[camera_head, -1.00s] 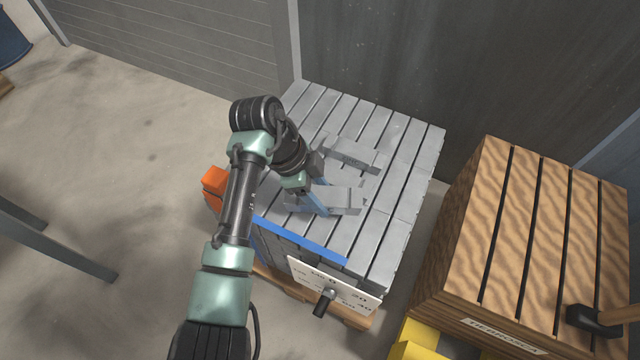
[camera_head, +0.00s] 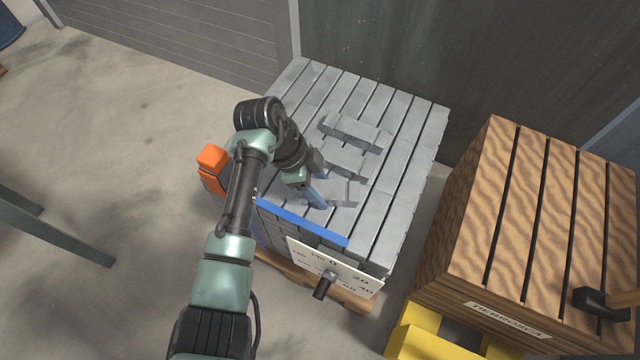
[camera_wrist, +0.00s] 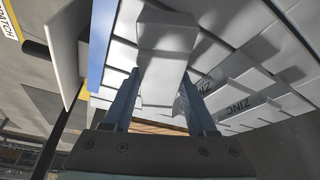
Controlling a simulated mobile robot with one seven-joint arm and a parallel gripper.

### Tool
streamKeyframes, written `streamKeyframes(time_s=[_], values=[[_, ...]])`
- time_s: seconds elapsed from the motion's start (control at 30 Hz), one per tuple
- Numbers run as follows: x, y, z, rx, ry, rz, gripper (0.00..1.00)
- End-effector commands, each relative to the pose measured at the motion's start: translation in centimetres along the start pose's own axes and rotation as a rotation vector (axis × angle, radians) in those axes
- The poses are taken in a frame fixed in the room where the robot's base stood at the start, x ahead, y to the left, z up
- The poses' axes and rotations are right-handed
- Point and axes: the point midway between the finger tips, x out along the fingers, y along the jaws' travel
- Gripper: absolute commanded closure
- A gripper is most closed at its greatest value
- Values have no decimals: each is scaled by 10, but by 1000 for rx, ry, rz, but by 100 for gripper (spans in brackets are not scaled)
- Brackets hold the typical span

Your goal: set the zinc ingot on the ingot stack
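The zinc ingot (camera_wrist: 163,65) is a light grey bar between my gripper's two blue fingers (camera_wrist: 160,88) in the wrist view, with the fingertips against its sides. In the head view, my gripper (camera_head: 318,193) is over the near left part of the ingot stack (camera_head: 405,170). The ingot (camera_head: 343,190) is partly hidden there by the fingers. I cannot tell whether its underside touches the stack. The stack is a block of grey bars with a blue strip along its near edge. Other loose ingots (camera_head: 350,132) lie on top, and the wrist view shows ZINC lettering (camera_wrist: 240,107) beside the held one.
A white sign (camera_head: 335,268) with a dark knob stands at the stack's front. An orange object (camera_head: 212,160) is at its left. A wooden crate (camera_head: 540,220) with a dark hammer-like tool (camera_head: 598,308) stands at right, behind a yellow object (camera_head: 430,340). Grey walls are behind.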

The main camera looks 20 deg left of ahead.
Motion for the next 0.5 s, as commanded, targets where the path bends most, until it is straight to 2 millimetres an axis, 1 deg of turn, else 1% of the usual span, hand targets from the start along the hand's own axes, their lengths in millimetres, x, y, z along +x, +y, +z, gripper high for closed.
streamKeyframes(time_s=[0.03,0.1,0.17,0.4,0.5], values=[[0,0,0,0,0,0,36],[0,0,0,0,0,0,23],[0,0,0,0,0,0,13],[0,0,0,0,0,0,13],[-4,0,-1,0,0,-1,13]])
